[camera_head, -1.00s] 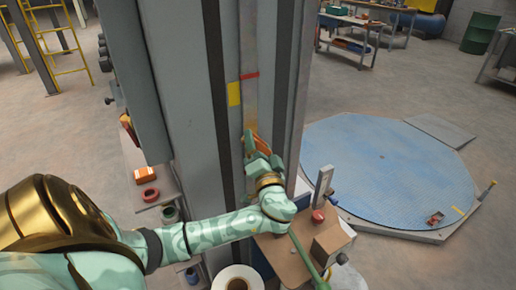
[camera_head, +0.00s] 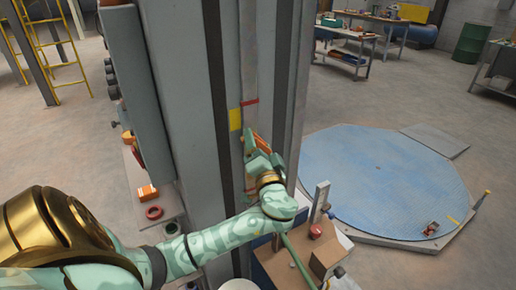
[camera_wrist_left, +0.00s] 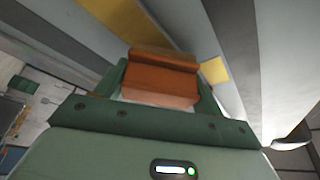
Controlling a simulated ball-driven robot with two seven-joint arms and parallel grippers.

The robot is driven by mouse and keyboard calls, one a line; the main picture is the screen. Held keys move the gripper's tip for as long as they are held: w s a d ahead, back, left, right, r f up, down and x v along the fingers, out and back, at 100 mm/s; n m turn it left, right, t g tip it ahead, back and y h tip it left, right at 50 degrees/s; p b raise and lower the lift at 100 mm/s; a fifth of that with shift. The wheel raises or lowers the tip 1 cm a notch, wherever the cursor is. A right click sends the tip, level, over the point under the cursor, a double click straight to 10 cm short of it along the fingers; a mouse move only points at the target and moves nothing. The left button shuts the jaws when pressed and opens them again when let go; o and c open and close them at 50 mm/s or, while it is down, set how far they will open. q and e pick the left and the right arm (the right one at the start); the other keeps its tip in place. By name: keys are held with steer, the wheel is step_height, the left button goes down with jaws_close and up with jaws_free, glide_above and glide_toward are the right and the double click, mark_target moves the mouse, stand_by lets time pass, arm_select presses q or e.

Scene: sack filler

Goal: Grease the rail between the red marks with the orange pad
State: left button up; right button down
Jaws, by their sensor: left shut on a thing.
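The rail (camera_head: 250,70) is a narrow grey strip running up the tall column, with a red mark (camera_head: 250,102) across it. My left gripper (camera_head: 258,150) is shut on the orange pad (camera_head: 250,141), just below the visible mark. In the left wrist view the orange pad (camera_wrist_left: 160,80) sits between the green fingers, tilted against the grey surfaces beyond. I cannot tell whether the pad touches the rail. My right gripper is not in view.
A yellow label (camera_head: 235,120) is beside the rail. An orange box (camera_head: 147,192) and a red ring (camera_head: 154,212) lie on a shelf at left. A small brown bench (camera_head: 280,265) stands below my arm. A blue round platform (camera_head: 385,185) lies on the floor at right.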

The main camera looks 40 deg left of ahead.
mark_target(255, 124)
arm_select(q)
steer(key=shift+r+p, duration=2.15)
steer(key=shift+r, duration=1.7)
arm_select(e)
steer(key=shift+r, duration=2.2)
arm_select(q)
step_height(255, 124, down, 4)
steer(key=b, duration=0.4)
steer(key=shift+f, duration=0.2)
step_height(255, 124, down, 8)
steer(key=b, duration=0.7)
steer(key=shift+r, duration=0.25)
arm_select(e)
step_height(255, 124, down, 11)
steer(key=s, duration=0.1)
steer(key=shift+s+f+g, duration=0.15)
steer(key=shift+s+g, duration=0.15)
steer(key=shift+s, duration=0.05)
arm_select(q)
step_height(255, 124, down, 11)
steer(key=b, duration=1)
steer(key=shift+b, duration=0.3)
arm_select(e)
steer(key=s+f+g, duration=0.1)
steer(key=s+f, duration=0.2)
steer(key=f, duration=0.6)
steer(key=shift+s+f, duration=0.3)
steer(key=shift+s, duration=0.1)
